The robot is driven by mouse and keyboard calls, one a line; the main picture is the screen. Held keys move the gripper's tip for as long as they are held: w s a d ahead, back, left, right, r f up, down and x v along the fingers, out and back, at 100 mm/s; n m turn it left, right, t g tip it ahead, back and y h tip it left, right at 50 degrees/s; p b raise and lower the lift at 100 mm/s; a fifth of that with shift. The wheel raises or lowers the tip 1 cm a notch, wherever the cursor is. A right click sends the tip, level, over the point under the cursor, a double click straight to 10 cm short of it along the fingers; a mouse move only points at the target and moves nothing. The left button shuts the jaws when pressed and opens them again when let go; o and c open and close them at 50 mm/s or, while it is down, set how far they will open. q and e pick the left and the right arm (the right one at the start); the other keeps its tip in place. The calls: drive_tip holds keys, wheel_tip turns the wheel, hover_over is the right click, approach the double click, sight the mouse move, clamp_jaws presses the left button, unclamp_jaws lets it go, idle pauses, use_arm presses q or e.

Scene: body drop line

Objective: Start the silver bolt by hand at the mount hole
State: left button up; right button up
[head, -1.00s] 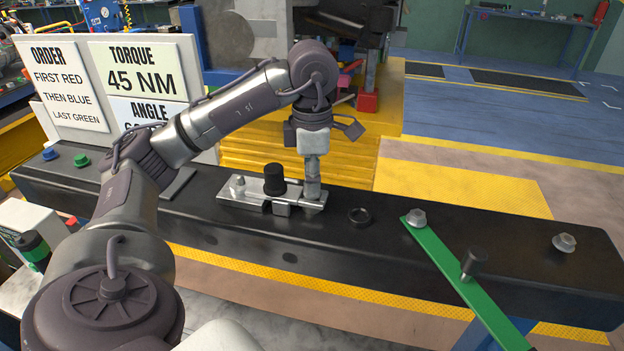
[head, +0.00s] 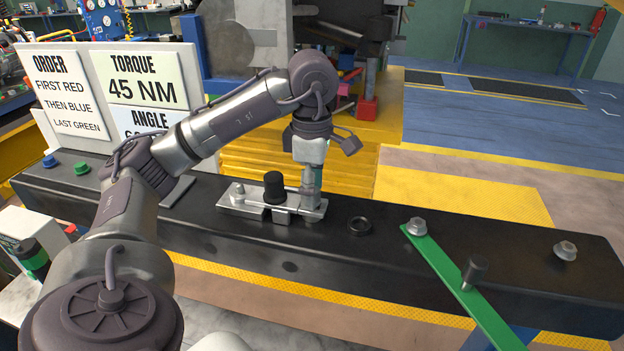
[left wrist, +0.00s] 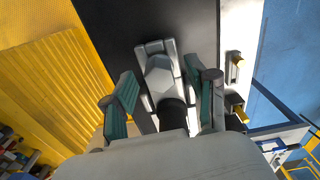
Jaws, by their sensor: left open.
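A silver bracket (head: 258,211) with a black knob (head: 274,188) lies on the black beam (head: 450,222). A small silver hex piece (head: 238,190) stands at its left end. My left gripper (head: 312,194) points down at the bracket's right end and hides part of it. In the left wrist view its teal-padded fingers (left wrist: 165,102) are apart, on either side of a silver hex bolt head (left wrist: 160,73). I cannot tell how deep this bolt sits, and its hole is hidden. My right gripper is not in view.
A black ring (head: 359,226) lies right of the bracket. A green bar (head: 445,260) with a silver hex head (head: 416,226) and a dark peg (head: 475,270) crosses the beam. Another silver bolt (head: 565,250) stands far right. Blue (head: 49,161) and green (head: 82,168) caps sit at left.

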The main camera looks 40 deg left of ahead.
use_arm(q)
wheel_tip(320, 180, up, 12)
idle(0.9)
